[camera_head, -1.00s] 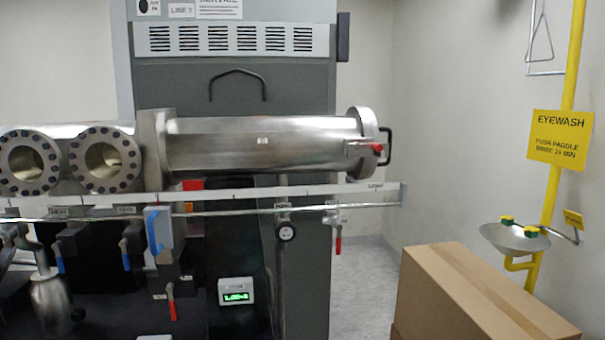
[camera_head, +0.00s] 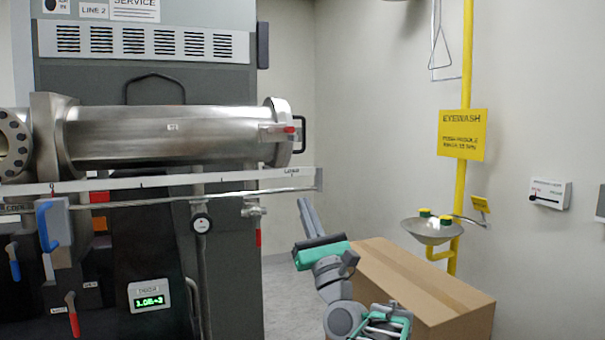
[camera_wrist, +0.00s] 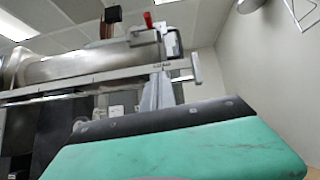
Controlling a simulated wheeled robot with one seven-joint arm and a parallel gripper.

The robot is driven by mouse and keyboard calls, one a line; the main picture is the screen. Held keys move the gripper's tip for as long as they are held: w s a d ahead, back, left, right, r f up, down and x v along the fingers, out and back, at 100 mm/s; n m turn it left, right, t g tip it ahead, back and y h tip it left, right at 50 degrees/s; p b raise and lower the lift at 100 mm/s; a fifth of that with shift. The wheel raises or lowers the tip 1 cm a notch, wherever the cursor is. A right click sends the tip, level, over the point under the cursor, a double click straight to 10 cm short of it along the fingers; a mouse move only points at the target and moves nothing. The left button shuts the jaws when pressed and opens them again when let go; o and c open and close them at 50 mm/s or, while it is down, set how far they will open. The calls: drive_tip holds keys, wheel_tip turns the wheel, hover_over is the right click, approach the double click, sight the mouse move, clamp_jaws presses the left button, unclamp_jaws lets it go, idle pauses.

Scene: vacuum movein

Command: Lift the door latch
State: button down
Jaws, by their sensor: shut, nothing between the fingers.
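The door latch (camera_head: 278,131) is a small metal bar with a red grip on the round end door (camera_head: 282,155) of a horizontal steel cylinder. It also shows at the top of the wrist view, where its red grip (camera_wrist: 148,20) points upward. A black pull handle (camera_head: 302,134) stands out from the door's right side. My gripper (camera_head: 304,204) has a teal and black body and slim grey fingers. It is below and slightly right of the latch in the head view, apart from it. The fingers (camera_wrist: 158,78) are shut and empty, pointing toward the door area in the wrist view.
A long pale rail (camera_head: 180,184) runs below the cylinder, near my fingertips in the picture. A cardboard box (camera_head: 425,295) stands behind my arm at the lower right. A yellow eyewash pole (camera_head: 465,60) with a bowl (camera_head: 428,232) stands by the right wall.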

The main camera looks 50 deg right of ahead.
drive_tip(key=w+d+r+p, duration=0.2)
drive_tip(key=r+p, duration=0.3)
drive_tip(key=w+d+r+m+h+p, duration=0.1)
drive_tip(key=w+d+r+p, duration=0.1)
drive_tip(key=r+p, duration=0.3)
drive_tip(key=shift+w+d+r+m+h, duration=0.25)
drive_tip(key=shift+r+m+h, duration=0.05)
drive_tip(key=shift+r, duration=0.4)
drive_tip(key=shift+d+r+p, duration=0.1)
drive_tip(key=shift+r+p, duration=0.05)
drive_tip(key=shift+p, duration=0.3)
